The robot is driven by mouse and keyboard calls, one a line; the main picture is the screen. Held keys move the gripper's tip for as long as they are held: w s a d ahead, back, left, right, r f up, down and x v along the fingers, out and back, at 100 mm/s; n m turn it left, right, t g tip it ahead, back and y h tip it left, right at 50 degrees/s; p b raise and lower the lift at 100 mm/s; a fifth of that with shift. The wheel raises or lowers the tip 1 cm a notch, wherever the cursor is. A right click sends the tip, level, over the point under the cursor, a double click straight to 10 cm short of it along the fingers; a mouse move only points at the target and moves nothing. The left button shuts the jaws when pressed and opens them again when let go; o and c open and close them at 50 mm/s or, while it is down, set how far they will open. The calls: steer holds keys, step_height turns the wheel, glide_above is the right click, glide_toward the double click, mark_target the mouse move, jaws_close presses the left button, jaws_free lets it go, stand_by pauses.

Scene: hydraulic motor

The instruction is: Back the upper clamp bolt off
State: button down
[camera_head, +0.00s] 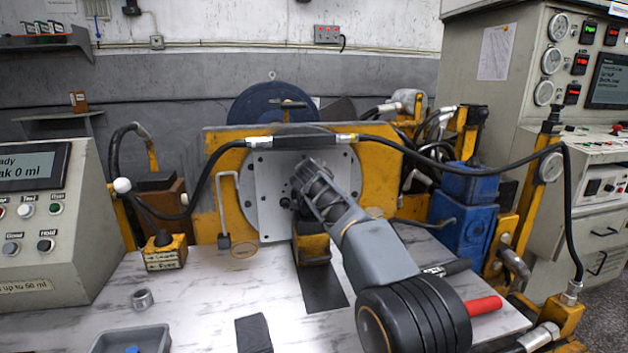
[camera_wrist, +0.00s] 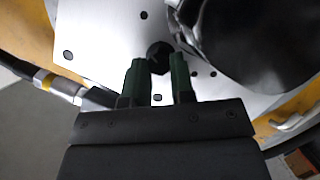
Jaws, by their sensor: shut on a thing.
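In the wrist view, the dark clamp bolt head (camera_wrist: 159,52) shows between the two green fingertips of my gripper (camera_wrist: 159,62). The gripper is shut on it. Behind it is a pale mounting plate (camera_wrist: 105,40) with several holes. A dark rounded body (camera_wrist: 265,45) stands close beside the fingers at the upper right. In the head view, my gripper (camera_head: 308,182) reaches to the plate (camera_head: 270,180) on the yellow stand (camera_head: 375,185). My arm and gripper hide the bolt there, and I cannot tell how far it stands out.
A black hose (camera_head: 400,147) with metal fittings crosses the stand's top, close above my gripper. A yellow block (camera_head: 312,248) stands below. A grey tray (camera_head: 130,341), a metal ring (camera_head: 142,299) and a red-handled tool (camera_head: 483,305) lie on the bench. The front-left bench top is partly clear.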

steer(key=shift+f, duration=0.1)
stand_by(0.3)
steer(key=c, duration=1)
jaws_free()
steer(key=shift+o, duration=0.2)
